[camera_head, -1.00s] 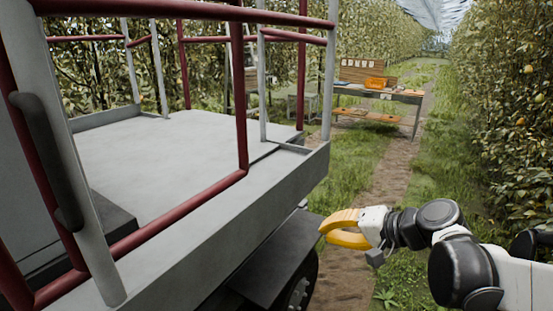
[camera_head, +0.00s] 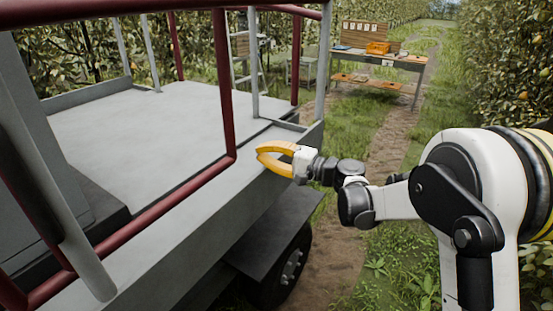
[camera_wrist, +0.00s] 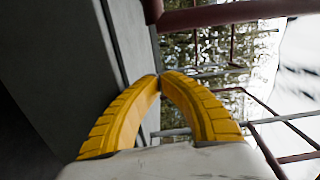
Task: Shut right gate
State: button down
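A dark red tubular frame (camera_head: 222,90) stands along the near side of the grey platform (camera_head: 140,120) in the head view. It looks like the right gate, but I cannot tell which rails belong to the gate or whether it is latched. A gap shows between its far upright and the grey post (camera_head: 325,70) at the platform's corner. My gripper (camera_head: 259,154), with yellow curved fingers, is beside the platform's side edge, right of and below the red upright. In the wrist view the fingertips (camera_wrist: 160,76) meet with nothing between them. A red rail (camera_wrist: 220,15) crosses above them.
A wheel (camera_head: 285,275) and a dark step (camera_head: 275,240) lie below the platform edge. A table (camera_head: 410,63) with an orange crate (camera_head: 377,48) stands farther back. Fruit trees (camera_head: 515,70) line the right. A dirt path (camera_head: 385,150) is clear.

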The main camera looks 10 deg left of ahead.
jog(key=s+a, duration=0.1)
jog(key=a, duration=0.1)
jog(key=s+a, duration=0.1)
jog(key=a, duration=0.1)
jog(key=shift+s+f+b, duration=0.1)
jog(key=shift+s+b, duration=0.2)
jog(key=shift+b, duration=0.05)
jog(key=s+a, duration=0.4)
jog(key=s, duration=0.7)
jog(key=s+a+b, duration=0.1)
jog(key=s+a, duration=0.4)
jog(key=s, duration=0.6)
jog(key=s+a+b, duration=0.1)
jog(key=s+a, duration=0.3)
jog(key=s, duration=0.7)
jog(key=shift+s+a, duration=0.3)
jog(key=shift+a, duration=0.05)
